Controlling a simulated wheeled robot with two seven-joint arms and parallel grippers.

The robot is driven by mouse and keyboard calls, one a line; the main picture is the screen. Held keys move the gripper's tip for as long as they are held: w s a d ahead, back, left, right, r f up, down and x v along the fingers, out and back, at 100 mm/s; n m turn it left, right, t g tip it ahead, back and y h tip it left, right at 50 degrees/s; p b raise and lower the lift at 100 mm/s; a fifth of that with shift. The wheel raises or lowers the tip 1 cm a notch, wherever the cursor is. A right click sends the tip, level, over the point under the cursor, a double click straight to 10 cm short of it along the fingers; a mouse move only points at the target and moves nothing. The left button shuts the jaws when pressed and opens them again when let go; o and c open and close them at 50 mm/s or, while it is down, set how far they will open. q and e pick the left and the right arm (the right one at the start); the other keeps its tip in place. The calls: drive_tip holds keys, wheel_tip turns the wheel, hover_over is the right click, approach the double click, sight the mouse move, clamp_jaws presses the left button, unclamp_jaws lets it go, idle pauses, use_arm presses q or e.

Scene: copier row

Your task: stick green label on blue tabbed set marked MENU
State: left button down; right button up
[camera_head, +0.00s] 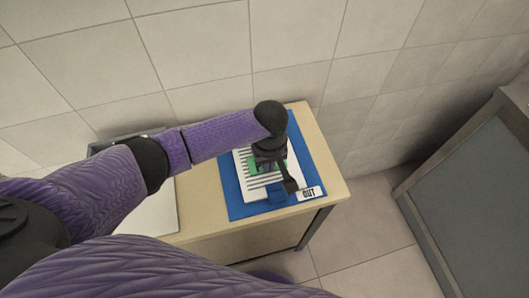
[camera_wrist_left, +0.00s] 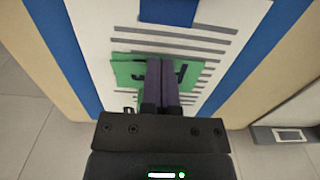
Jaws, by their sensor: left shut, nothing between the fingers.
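A white sheet set with dark lines (camera_head: 245,180) and a blue tab (camera_head: 277,194) lies on a blue mat (camera_head: 230,190). The tab also shows at the top of the left wrist view (camera_wrist_left: 168,12). I cannot read a MENU mark. A green label (camera_wrist_left: 128,75) lies over the printed lines; its dark lettering is partly hidden behind my fingers. In the head view the label (camera_head: 253,167) shows beside the gripper. My left gripper (camera_wrist_left: 162,75) is shut and empty, pointing down right over the label; I cannot tell whether it touches. My right gripper is out of view.
The mat carries a white OUT card (camera_head: 309,193) at its front right corner. The wooden table (camera_head: 328,180) stands against a tiled wall (camera_head: 210,50). A grey container (camera_head: 105,145) is partly behind my left arm. A grey cabinet (camera_head: 475,190) stands at right, with floor between.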

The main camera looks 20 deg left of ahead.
use_arm(q)
drive_tip(key=shift+f+p, duration=0.1)
drive_tip(key=shift+p, duration=0.25)
idle(1.2)
wheel_tip(320, 180, up, 7)
drive_tip(key=p, duration=0.8)
